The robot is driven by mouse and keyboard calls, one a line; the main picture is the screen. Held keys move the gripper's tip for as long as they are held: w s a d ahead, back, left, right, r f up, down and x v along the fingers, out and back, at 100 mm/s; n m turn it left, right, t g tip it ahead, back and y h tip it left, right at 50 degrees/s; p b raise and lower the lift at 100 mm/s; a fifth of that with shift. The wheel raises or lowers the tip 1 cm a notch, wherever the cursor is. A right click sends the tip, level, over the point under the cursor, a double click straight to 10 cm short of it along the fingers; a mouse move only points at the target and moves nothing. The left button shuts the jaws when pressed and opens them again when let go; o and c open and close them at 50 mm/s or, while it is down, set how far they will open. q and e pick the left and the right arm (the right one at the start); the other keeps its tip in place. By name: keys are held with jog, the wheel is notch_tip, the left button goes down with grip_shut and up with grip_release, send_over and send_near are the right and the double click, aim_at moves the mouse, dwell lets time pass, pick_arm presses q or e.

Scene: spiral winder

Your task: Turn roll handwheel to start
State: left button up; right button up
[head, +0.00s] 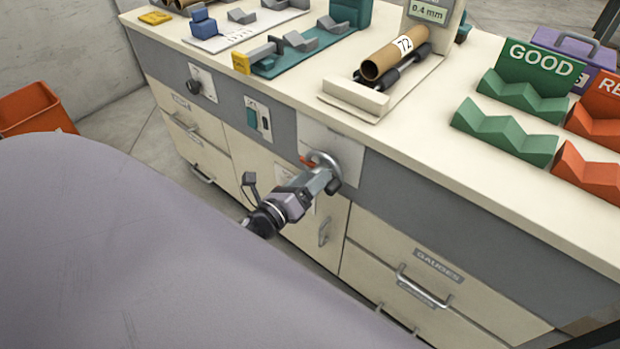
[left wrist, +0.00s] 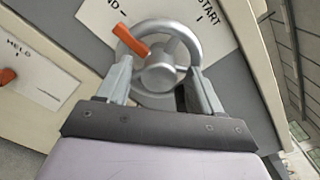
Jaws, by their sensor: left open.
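The roll handwheel (head: 325,168) is a small grey metal wheel on a white plate on the cabinet's front panel. In the left wrist view the handwheel (left wrist: 158,62) has a round hub, spokes and an orange pointer (left wrist: 130,41) toward its upper left. The plate (left wrist: 205,22) reads START at the right and a word ending in ND at the left, each with a tick. My left gripper (head: 326,180) is at the wheel. In the left wrist view its open fingers (left wrist: 152,85) stand either side of the wheel's lower part. Contact with the rim is unclear. My right gripper is out of view.
A HELD plate (left wrist: 38,75) with an orange lever is left of the wheel in the left wrist view. Above, the worktop holds a cardboard tube (head: 393,55) marked 72 on rollers and a green GOOD rack (head: 505,130). Drawers with handles (head: 423,287) are below right.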

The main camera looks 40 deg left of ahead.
pick_arm(q)
jog(key=c, duration=1.1)
jog(key=shift+o, duration=0.2)
